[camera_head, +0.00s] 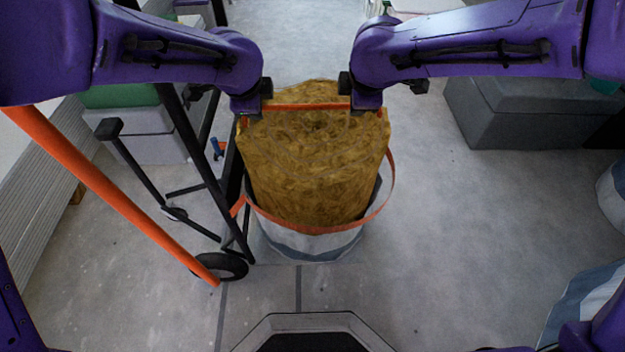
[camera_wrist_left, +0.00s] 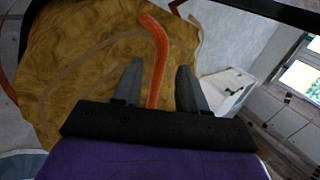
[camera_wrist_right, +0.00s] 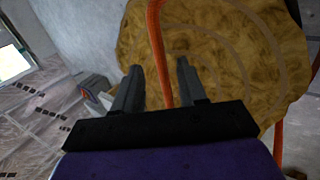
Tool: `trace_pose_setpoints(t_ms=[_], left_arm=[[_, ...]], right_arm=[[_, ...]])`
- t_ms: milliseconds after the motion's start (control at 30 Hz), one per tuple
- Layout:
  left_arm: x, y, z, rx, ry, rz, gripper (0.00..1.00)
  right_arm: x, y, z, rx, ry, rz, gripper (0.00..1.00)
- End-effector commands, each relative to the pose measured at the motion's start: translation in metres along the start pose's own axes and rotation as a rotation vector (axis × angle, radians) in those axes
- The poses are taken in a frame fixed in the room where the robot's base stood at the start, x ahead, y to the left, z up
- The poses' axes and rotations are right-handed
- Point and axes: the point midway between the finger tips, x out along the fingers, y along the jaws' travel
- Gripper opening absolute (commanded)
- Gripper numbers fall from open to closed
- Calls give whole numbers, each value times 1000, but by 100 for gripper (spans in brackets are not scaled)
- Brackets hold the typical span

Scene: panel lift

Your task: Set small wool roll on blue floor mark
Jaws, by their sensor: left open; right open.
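The wool roll (camera_head: 315,165) is a brown-yellow fibrous roll. It stands in a white and grey-blue bag (camera_head: 312,243) with an orange rim. An orange strap (camera_head: 308,106) runs across the roll near its top. My left gripper (camera_head: 252,108) is at the strap's left end and my right gripper (camera_head: 362,106) at its right end. In the left wrist view the strap (camera_wrist_left: 156,50) passes between the open fingers (camera_wrist_left: 159,75). In the right wrist view the strap (camera_wrist_right: 157,45) also lies between the open fingers (camera_wrist_right: 160,72). No blue floor mark shows.
A black-framed cart with an orange bar (camera_head: 110,190) and a wheel (camera_head: 222,266) stands close left of the bag. Grey boxes (camera_head: 530,115) stand at the back right. Other bags (camera_head: 590,295) sit at the right edge. The floor right of the roll is clear.

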Motion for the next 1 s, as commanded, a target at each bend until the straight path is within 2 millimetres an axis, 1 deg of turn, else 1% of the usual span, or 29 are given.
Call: trace_pose_setpoints(t_ms=[33, 100, 200, 300, 433, 700, 767, 800, 833, 1000], left_arm=[[8, 1, 0, 1, -1, 2, 42], [18, 1, 0, 0, 0, 2, 42], [29, 1, 0, -1, 1, 1, 42], [36, 1, 0, 0, 0, 1, 42], [41, 0, 0, 0, 0, 0, 42], [42, 0, 0, 0, 1, -1, 42], [42, 0, 0, 0, 1, -1, 22], [41, 0, 0, 0, 1, -1, 9], [41, 0, 0, 0, 1, 0, 0], [41, 0, 0, 0, 1, 0, 0]], right_arm=[[11, -1, 0, 0, 1, -4, 41], [24, -1, 0, 1, 1, -4, 41], [40, -1, 0, 1, 1, -2, 41], [51, 0, 0, 1, 1, -1, 41], [57, 0, 0, 1, 1, 0, 41], [58, 0, 0, 1, 1, 0, 41], [58, 0, 0, 1, 1, 0, 22], [58, 0, 0, 1, 1, 0, 9], [58, 0, 0, 1, 1, 0, 0], [58, 0, 0, 1, 1, 0, 0]])
